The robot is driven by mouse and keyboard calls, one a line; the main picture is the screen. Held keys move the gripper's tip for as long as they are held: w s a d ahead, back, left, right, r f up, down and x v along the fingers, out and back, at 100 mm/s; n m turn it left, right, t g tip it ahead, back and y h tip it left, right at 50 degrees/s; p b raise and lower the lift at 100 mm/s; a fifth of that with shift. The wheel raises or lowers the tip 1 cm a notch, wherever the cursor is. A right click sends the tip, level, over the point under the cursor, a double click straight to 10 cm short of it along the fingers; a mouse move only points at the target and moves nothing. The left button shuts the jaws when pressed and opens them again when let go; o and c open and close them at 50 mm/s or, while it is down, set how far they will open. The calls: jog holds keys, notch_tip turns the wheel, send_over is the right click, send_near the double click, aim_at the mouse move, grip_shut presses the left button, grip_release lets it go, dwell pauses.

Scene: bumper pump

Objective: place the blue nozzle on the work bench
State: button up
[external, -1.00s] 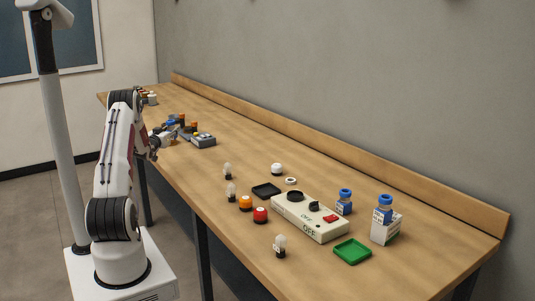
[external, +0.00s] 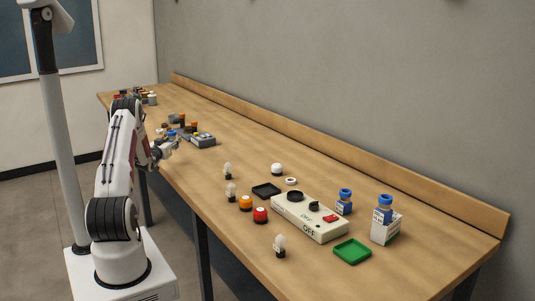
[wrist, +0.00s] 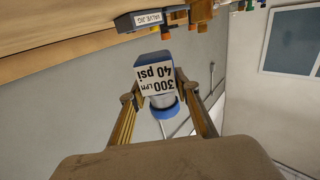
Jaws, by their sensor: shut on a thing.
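The blue nozzle (wrist: 160,75) is between my gripper's fingers in the wrist view. It has a white label reading 300 LPM 40 psi, a blue end and a blue ring. My gripper (wrist: 157,86) is shut on it, a finger on each side.
A grey valve jig (wrist: 150,20) stands near the bench edge; it also shows in the external view (external: 203,140). Bulbs, buttons, a beige switch box (external: 310,218), a green tray (external: 352,251) and blue-capped items (external: 345,201) occupy the near half. Bare wood lies between these groups.

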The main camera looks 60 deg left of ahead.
jog(key=shift+f, duration=1.55)
jog(key=shift+f, duration=1.9)
jog(key=shift+f, duration=0.15)
jog(key=o, duration=1.3)
jog(key=v, duration=1.2)
jog(key=shift+w+r, duration=0.1)
jog(key=shift+r, duration=0.1)
